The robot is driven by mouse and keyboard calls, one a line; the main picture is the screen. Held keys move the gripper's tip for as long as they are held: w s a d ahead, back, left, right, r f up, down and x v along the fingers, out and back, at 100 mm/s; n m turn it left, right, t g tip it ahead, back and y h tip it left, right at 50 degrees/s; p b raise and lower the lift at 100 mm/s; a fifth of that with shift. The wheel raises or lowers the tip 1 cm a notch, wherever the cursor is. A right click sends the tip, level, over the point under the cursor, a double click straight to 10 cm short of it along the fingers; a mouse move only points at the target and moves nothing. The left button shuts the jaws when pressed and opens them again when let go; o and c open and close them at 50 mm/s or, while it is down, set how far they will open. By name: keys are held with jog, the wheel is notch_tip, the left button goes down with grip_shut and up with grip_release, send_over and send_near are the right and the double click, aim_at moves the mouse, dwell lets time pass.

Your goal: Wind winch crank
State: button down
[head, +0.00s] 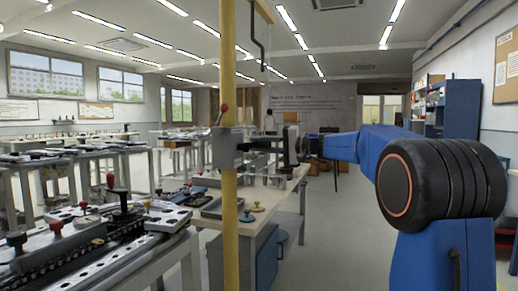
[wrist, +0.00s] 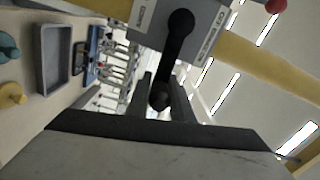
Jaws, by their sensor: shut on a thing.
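The winch is a grey box (head: 226,148) fixed to a yellow post (head: 229,220). The box also shows in the wrist view (wrist: 203,25), with printed labels on its face. Its black crank (wrist: 177,50) runs from the hub down to a rounded handle end. My gripper (head: 262,145) reaches in from the right, level with the box. In the wrist view, the dark fingers of my gripper (wrist: 162,95) stand on both sides of the handle end and are shut on it. The head view shows the crank too small to read its angle.
A red-knobbed lever (head: 222,114) rises from the winch box. Behind the post stands a workbench (head: 293,186) with a grey tray (wrist: 53,60) and a yellow knob (wrist: 11,95). A table with lever devices (head: 95,235) is at the left. The floor (head: 335,230) beside the workbench is clear.

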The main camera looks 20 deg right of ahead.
jog(key=shift+r, duration=0.15)
dwell(0.3)
jog(key=c, duration=1.6)
grip_release()
jog(key=shift+s, duration=0.1)
jog(key=v, duration=1.7)
jog(key=shift+s+d, duration=0.1)
